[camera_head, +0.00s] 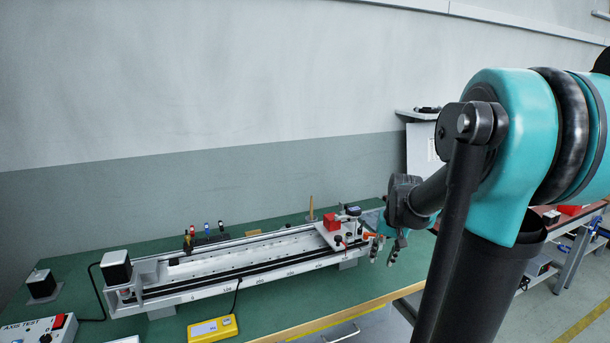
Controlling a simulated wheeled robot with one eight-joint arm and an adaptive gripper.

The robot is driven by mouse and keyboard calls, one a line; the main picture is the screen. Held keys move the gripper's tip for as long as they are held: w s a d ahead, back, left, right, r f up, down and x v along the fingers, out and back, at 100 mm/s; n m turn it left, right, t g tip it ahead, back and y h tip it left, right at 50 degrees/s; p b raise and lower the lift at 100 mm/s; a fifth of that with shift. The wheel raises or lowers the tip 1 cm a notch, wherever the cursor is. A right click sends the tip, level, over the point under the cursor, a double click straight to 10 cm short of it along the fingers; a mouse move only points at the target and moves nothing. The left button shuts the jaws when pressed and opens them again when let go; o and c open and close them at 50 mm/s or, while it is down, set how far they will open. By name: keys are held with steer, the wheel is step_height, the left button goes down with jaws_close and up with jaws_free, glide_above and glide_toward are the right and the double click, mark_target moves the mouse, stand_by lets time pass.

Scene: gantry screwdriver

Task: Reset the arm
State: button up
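My arm comes in from the right in the head view and reaches down toward the right end of the bench. My gripper (383,261) hangs at its end, just right of the linear rail's carriage and near the bench's front edge. Its two fingers are apart and nothing shows between them. A small orange-red part (371,235) appears right beside the fingers; I cannot tell whether they touch it. The rail unit (220,280) lies along the green bench. Its carriage (333,239), with a red block (332,222) on it, stands at the right end.
A screwdriver-like tool (311,208) stands upright behind the rail. A small rack (207,238) of coloured tools is at the back. A yellow meter (213,329) and an axis test box (40,330) lie in front. Another bench (580,218) stands at right.

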steer(key=s+a+f+n+t, duration=0.1)
steer(key=s+f, duration=0.3)
steer(key=s, duration=0.4)
steer(key=s+a+f+n+t, duration=0.1)
steer(key=s+a+f, duration=0.2)
steer(key=s, duration=0.5)
steer(key=shift+s+f+n+h, duration=0.3)
steer(key=shift+f+n+h, duration=0.1)
steer(key=shift+f, duration=0.5)
